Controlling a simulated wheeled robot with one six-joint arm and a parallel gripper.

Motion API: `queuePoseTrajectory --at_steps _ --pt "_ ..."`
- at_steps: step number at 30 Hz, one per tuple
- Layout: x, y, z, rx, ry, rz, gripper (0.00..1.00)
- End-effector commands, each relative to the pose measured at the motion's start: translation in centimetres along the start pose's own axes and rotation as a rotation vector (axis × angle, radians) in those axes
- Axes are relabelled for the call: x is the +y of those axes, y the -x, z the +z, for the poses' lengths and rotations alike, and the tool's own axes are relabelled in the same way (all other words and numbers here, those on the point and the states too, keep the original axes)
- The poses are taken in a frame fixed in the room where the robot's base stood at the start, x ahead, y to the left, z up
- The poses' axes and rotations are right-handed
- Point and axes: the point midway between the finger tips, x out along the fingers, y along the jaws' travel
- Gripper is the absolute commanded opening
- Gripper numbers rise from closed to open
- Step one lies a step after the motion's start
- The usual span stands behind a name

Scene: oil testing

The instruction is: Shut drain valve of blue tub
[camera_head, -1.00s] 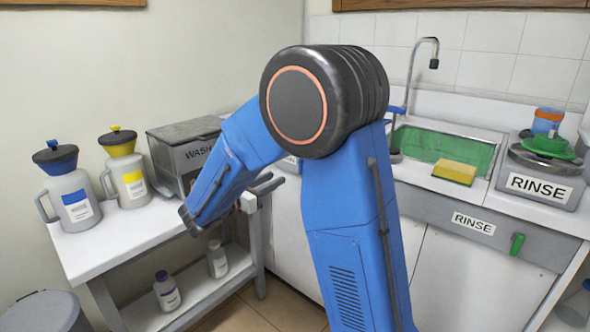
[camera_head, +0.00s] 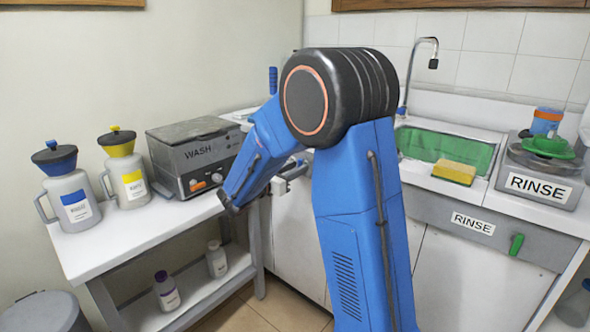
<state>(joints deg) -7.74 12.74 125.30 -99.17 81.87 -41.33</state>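I cannot make out a blue tub or its drain valve; my arm covers the middle of the picture. My arm's forearm slopes down to the left, in front of the right side of the grey WASH machine (camera_head: 195,153). Small grey parts just right of the forearm may belong to my gripper (camera_head: 292,170), but they are mostly hidden, so its opening and any contact do not show. A green handle (camera_head: 516,244) sits on the grey front at the right, beside a RINSE label. A blue upright piece (camera_head: 273,80) shows behind my arm.
A white table (camera_head: 130,233) carries two grey jugs, one with a blue funnel top (camera_head: 72,192) and one with yellow (camera_head: 126,172). Two bottles stand on its lower shelf. A green-lined sink (camera_head: 425,143), a yellow sponge (camera_head: 454,172) and a RINSE device (camera_head: 541,185) are at the right.

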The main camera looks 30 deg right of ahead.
Motion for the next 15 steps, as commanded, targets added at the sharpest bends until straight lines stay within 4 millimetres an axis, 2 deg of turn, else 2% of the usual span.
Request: queuePoseTrajectory --at_steps 6,10,15 --pt "0.00 -0.02 0.00 0.000 0.000 0.000 0.31" --pt "0.00 -0.01 0.00 0.000 0.000 0.000 0.00" --pt "0.00 -0.01 0.00 0.000 -0.001 0.000 0.00"
